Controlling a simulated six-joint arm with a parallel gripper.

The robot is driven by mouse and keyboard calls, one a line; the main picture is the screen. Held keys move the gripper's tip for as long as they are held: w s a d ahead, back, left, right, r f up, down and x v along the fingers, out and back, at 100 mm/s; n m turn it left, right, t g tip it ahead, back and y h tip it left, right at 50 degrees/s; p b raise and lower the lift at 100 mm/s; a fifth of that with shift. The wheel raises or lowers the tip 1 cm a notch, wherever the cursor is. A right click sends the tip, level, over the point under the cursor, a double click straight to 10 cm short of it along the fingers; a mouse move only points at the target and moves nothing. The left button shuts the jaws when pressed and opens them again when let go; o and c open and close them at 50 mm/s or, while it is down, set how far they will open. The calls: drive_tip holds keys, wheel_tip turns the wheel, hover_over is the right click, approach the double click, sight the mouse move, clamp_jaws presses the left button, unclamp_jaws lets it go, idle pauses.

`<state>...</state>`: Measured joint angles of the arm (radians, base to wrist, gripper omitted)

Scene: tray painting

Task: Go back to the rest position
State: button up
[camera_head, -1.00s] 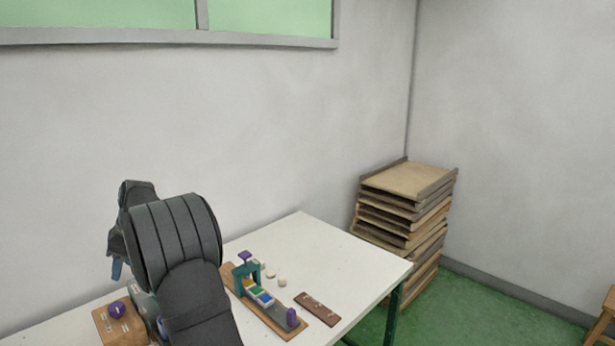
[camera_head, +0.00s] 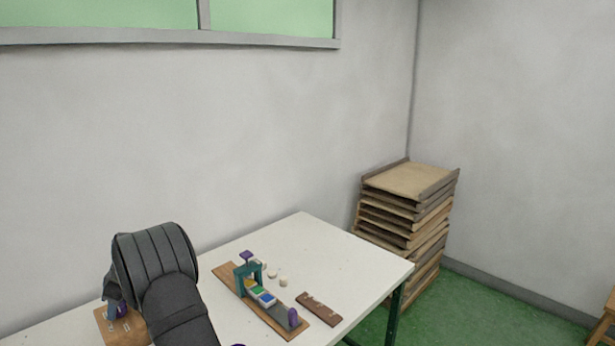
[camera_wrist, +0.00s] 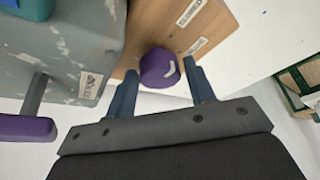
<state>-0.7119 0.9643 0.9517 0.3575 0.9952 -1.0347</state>
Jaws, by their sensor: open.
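My gripper (camera_wrist: 159,69) is open, its two blue fingers spread in the wrist view. A round purple knob (camera_wrist: 160,66) with a pale mark shows between the fingertips; I cannot tell whether they touch it. The knob is on a wooden board (camera_wrist: 205,20) with pale labels. In the head view my dark arm covers most of the gripper, over the wooden board (camera_head: 107,330) at the table's lower left.
A grey box (camera_wrist: 65,45) with a purple handle (camera_wrist: 25,127) stands close left of the fingers. The white table (camera_head: 340,257) holds a wooden fixture (camera_head: 295,331) with coloured blocks, pale round pieces (camera_head: 283,282) and a brown strip (camera_head: 318,310). Stacked trays (camera_head: 405,225) stand beyond.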

drive_tip(key=shift+s+r+m+t, duration=0.1)
drive_tip(key=shift+m+t, duration=0.2)
drive_tip(key=shift+m, duration=0.5)
drive_tip(key=m, duration=0.2)
drive_tip(key=m+t, duration=0.1)
drive_tip(key=m, duration=0.1)
drive_tip(key=shift+s+t+h, duration=0.1)
drive_tip(key=shift+t+h, duration=0.2)
drive_tip(key=shift+s+a+m+t+h, duration=0.1)
drive_tip(key=shift+m+t+h, duration=0.35)
drive_tip(key=shift+m, duration=1.2)
drive_tip(key=shift+s+a+m+t+h, duration=0.1)
drive_tip(key=shift+m+t+h, duration=0.3)
drive_tip(key=shift+m, duration=1.25)
drive_tip(key=shift+v, duration=1.2)
drive_tip(key=shift+w+d, duration=0.1)
